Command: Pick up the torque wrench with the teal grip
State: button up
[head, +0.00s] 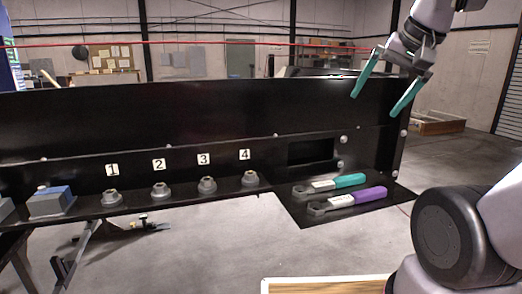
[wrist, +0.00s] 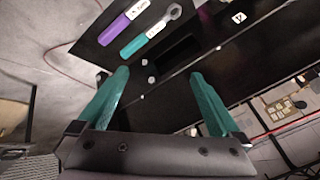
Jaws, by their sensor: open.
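The torque wrench with the teal grip (head: 349,181) lies on the black shelf at the right end of the conveyor frame, its grey head to the left. A second wrench with a purple grip (head: 370,195) lies just in front of it, roughly parallel. My gripper (head: 378,103) is open and empty, above and to the right of the wrenches, with teal fingers apart. In the wrist view the teal-grip wrench (wrist: 137,43) and the purple-grip wrench (wrist: 115,28) show at the upper left, beyond the open fingers of my gripper (wrist: 160,85). Neither wrench is touched.
A black upright panel (head: 200,105) rises behind the shelf (head: 310,218), with a rectangular opening (head: 310,151) near the wrenches. Several grey fittings, such as the one under label 4 (head: 250,179), line the ledge to the left. A wood-edged box (head: 325,285) stands below.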

aim_at(341, 182)
jog(key=i+j, duration=0.15)
jog(key=j, duration=0.25)
jog(key=j+u, duration=0.1)
jog(key=u, duration=1.5)
jog(key=l+z, duration=0.1)
jog(key=z, duration=1.9)
